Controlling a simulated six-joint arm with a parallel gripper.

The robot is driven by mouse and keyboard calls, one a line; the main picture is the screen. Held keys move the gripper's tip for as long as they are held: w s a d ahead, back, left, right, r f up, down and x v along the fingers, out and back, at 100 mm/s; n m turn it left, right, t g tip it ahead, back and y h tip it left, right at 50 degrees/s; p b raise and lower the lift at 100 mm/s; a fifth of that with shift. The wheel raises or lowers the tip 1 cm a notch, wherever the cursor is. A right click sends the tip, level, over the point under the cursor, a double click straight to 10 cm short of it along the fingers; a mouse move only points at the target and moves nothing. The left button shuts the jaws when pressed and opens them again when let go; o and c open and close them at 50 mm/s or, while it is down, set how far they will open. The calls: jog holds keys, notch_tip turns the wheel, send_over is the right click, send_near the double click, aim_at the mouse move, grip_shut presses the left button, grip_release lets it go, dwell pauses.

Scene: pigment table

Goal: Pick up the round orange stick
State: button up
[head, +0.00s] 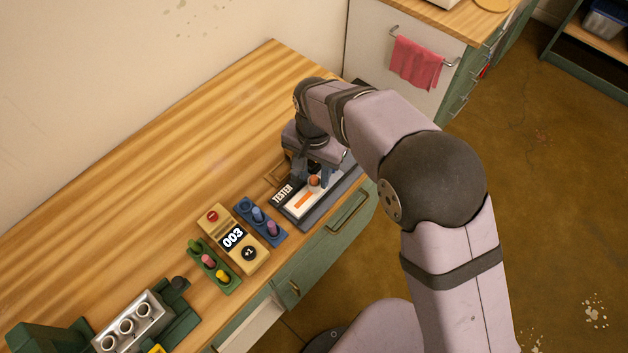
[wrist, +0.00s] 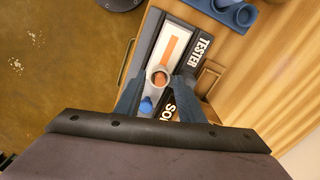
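The round orange stick (head: 313,182) stands upright at the tester, a pale cylinder with an orange top. In the wrist view, its round orange end (wrist: 160,79) shows between the fingertips of my gripper (wrist: 160,82). My gripper (head: 312,174) points down in the head view, with one finger on each side of the stick. I cannot tell whether the fingers press on it or leave a small gap. The tester (head: 274,207) is a dark tray with a white strip (head: 293,210) bearing an orange bar; my gripper hides part of it.
A blue holder (head: 247,231) with blue and pink sticks, a yellow counter box (head: 217,228) reading 003 and a green holder (head: 201,258) stand left of the tester. A small blue piece (wrist: 147,104) shows below the stick in the wrist view. The table's back is clear.

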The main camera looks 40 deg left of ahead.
aim_at(314, 178)
grip_shut()
notch_tip(314, 178, up, 10)
jog(key=b, duration=0.2)
jog(key=shift+b, duration=0.35)
